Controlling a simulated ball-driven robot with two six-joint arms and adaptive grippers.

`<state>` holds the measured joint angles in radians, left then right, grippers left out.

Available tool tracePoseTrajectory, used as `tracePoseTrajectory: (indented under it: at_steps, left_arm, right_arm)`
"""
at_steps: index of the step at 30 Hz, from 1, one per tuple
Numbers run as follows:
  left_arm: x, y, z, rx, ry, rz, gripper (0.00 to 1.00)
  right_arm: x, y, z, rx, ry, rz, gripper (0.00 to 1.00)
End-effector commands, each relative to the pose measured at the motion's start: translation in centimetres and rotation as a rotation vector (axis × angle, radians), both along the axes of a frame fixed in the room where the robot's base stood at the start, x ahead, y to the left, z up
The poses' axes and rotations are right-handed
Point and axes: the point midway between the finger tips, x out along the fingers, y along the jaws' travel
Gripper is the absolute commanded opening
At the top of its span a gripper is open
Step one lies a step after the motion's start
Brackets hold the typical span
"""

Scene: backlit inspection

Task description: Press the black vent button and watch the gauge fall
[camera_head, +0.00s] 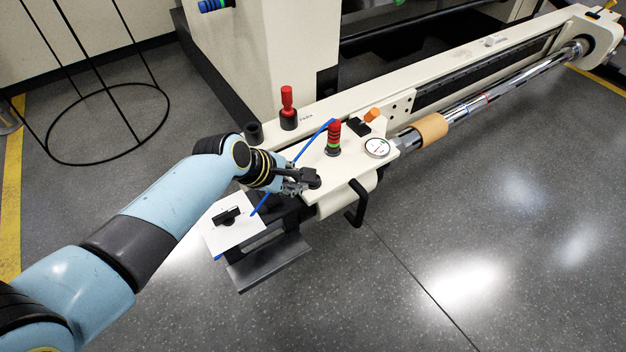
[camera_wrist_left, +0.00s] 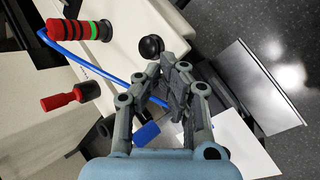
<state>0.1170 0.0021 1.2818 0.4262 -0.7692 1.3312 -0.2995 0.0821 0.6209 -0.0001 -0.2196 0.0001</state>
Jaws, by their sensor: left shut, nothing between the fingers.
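The black vent button (camera_head: 313,177) is a round dark knob on the cream panel (camera_head: 352,165). It also shows in the left wrist view (camera_wrist_left: 151,46), just past my fingertips. My left gripper (camera_head: 303,181) is shut and empty, with its tips close to the button. I cannot tell whether they touch it. The fingers show in the left wrist view (camera_wrist_left: 172,66). The gauge (camera_head: 377,147) is a small round white dial with coloured marks at the panel's right end. Its needle is too small to read. My right gripper is not in view.
A red and black ringed knob (camera_head: 333,138) stands behind the button, near a blue hose (camera_head: 313,143). A red handle (camera_head: 288,103) and an orange-black switch (camera_head: 371,115) are further back. A white plate (camera_head: 243,237) with a black knob and a grey tray (camera_head: 268,264) lie in front. A black handle (camera_head: 357,205) juts forward.

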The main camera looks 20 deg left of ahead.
Motion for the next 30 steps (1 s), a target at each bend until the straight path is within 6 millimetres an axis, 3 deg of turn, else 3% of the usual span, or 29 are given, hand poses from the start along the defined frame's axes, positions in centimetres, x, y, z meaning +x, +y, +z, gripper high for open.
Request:
tracePoseTrajectory:
  at_steps: [1, 4, 10, 22, 26, 30]
  left_arm:
    - [1.6, -0.7, 1.7, -0.054, -0.012, 0.037, 0.00]
    - [3.8, -1.7, 4.7, -0.151, -0.020, 0.100, 0.00]
    - [5.6, -2.7, 7.7, -0.247, -0.020, 0.156, 0.00]
    - [5.7, -2.7, 7.6, -0.252, -0.019, 0.160, 0.00]
    - [5.6, -2.7, 6.5, -0.251, -0.017, 0.160, 0.00]
    - [5.5, -2.7, 4.5, -0.252, -0.015, 0.160, 0.00]
  right_arm:
    - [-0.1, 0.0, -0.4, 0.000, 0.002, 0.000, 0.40]
    - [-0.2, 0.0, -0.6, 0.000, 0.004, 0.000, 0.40]
    - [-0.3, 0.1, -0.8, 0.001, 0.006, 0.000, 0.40]
    - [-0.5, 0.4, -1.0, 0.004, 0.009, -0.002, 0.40]
    - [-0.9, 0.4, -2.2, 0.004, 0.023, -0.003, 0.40]
    - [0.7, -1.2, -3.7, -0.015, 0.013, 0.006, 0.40]
